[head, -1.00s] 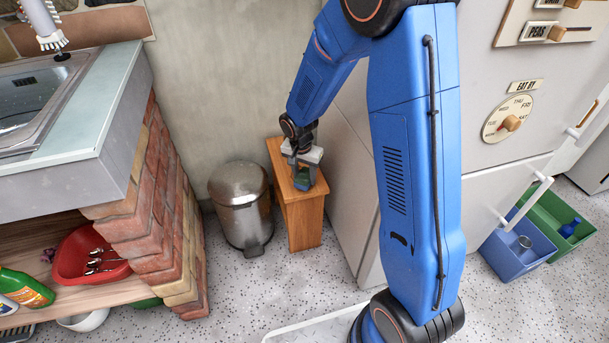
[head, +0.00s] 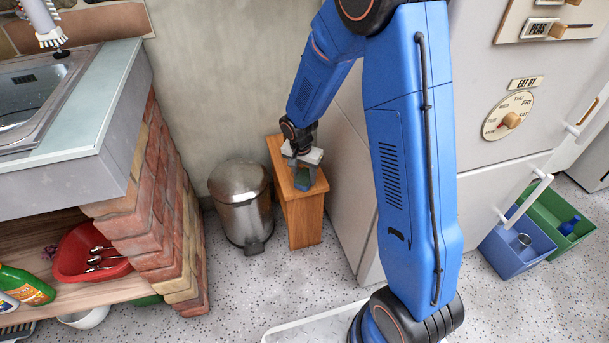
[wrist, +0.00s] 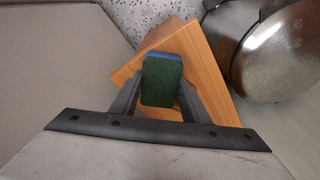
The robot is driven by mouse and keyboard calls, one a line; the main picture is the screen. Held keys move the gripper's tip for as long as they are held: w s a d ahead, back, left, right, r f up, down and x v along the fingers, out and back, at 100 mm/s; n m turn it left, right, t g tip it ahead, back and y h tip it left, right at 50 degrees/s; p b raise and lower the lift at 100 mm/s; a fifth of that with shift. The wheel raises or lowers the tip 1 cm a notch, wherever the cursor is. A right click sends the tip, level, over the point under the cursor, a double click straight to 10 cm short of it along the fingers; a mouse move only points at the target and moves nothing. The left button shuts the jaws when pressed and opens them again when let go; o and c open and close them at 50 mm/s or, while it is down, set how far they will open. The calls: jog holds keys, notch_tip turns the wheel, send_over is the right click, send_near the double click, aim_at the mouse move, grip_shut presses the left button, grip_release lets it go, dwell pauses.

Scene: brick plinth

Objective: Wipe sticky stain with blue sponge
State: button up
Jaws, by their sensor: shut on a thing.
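My gripper (head: 303,177) is shut on the blue sponge, over the top of a small wooden stool (head: 304,216) by the wall. In the wrist view the blue sponge (wrist: 162,80) sits between the two fingers, with a dark green face toward the camera and a blue edge at its far end. The wooden stool top (wrist: 205,62) lies under it. I cannot tell whether the sponge touches the wood. No stain can be made out; the sponge and gripper cover part of the top.
A metal pedal bin (head: 241,203) stands just left of the stool. The white fridge (head: 345,190) is close on its right. A brick plinth (head: 150,235) with a sink counter is at left. Blue and green crates (head: 515,250) stand at right.

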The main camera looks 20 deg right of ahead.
jog(key=shift+w+f, duration=0.1)
jog(key=shift+w, duration=5.95)
jog(key=shift+f, duration=0.1)
